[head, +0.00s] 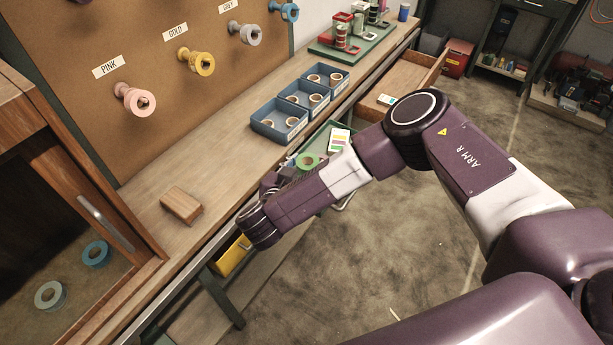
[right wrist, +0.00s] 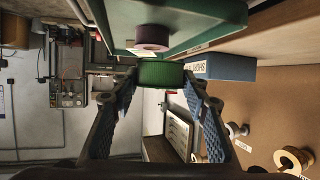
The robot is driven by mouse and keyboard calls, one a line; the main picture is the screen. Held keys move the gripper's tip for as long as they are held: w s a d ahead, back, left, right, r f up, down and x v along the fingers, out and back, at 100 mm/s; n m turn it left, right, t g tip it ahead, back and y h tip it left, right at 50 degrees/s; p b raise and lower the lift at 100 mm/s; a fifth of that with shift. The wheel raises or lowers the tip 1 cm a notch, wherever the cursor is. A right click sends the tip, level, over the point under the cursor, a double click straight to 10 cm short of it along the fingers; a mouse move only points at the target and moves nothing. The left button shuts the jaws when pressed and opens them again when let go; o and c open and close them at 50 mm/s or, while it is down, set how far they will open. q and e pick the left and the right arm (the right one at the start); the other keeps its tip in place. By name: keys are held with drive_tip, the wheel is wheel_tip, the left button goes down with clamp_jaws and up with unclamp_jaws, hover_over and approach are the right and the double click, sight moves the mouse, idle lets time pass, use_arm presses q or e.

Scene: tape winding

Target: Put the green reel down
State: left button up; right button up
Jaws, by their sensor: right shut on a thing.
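The green reel (head: 308,160) shows just beyond my right forearm in the head view, by the green tray (head: 322,138). In the right wrist view the green reel (right wrist: 161,73) sits between the two fingertips of my right gripper (right wrist: 160,82), which is shut on it. The tray's green side (right wrist: 215,30) is close to the reel there, with a mauve reel (right wrist: 153,37) on it. I cannot tell whether the green reel touches the tray. In the head view my forearm hides most of the right gripper (head: 288,176). My left gripper is not in view.
Three blue bins (head: 277,122) of small rolls stand on the bench beside the tray. A wooden block (head: 181,205) lies nearer on the bench, and an open drawer (head: 405,78) juts out beyond. Pink (head: 135,100) and gold (head: 197,62) reels hang on the pegboard.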

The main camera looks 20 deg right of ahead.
wheel_tip(320, 180, down, 6)
drive_tip(key=shift+r, duration=0.15)
idle(0.3)
drive_tip(key=o, duration=1.1)
drive_tip(key=shift+f, duration=0.2)
drive_tip(key=shift+r, duration=0.1)
